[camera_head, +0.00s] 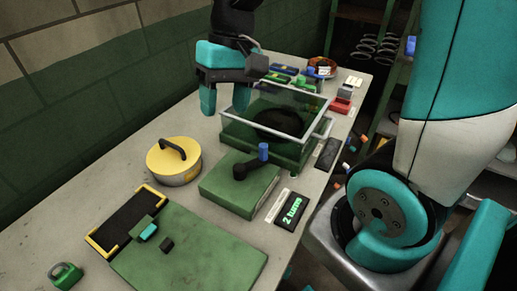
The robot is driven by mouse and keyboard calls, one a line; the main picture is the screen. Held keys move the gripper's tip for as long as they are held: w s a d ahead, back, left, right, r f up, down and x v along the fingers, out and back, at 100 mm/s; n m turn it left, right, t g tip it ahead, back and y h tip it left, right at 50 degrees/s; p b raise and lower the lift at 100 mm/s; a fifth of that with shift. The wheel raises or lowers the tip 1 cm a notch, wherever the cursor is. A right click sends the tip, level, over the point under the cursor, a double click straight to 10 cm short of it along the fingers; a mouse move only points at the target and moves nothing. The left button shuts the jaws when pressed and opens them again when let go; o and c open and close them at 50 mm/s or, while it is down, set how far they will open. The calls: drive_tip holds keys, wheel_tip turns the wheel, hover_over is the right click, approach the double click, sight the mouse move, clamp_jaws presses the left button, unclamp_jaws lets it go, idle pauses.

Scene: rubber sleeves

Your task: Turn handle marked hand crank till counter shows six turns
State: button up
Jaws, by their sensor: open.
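The hand crank is a dark arm with a blue knob (263,152) standing upright, mounted on a green box (238,195) in the middle of the bench. The counter (291,211) beside the box reads "2 turns". My gripper (227,105) is open, with teal fingers pointing down. It appears above the bench behind and to the left of the crank, apart from the knob, near the clear-lidded green box. I see nothing between its fingers.
A green box with a clear framed cover (290,108) stands behind the crank. A yellow-lidded round pot (173,160) is to its left. A green plate (190,258) and a black-and-yellow tray (128,220) lie in front. Small coloured parts crowd the bench's far end.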

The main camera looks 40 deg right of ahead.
drive_tip(key=w+d+f+m, duration=0.4)
drive_tip(key=w+d+m, duration=0.2)
drive_tip(key=d, duration=0.4)
drive_tip(key=m+g, duration=0.2)
drive_tip(key=m, duration=0.2)
approach(264, 145)
drive_tip(key=shift+y, duration=0.3)
drive_tip(key=x, duration=0.6)
drive_tip(key=p+x, duration=0.1)
drive_tip(key=x, duration=0.5)
drive_tip(key=shift+w+d+f+p, duration=0.1)
drive_tip(key=shift+d+f+p, duration=0.1)
drive_tip(key=shift+p, duration=0.1)
drive_tip(key=shift+c, duration=0.2)
clamp_jaws()
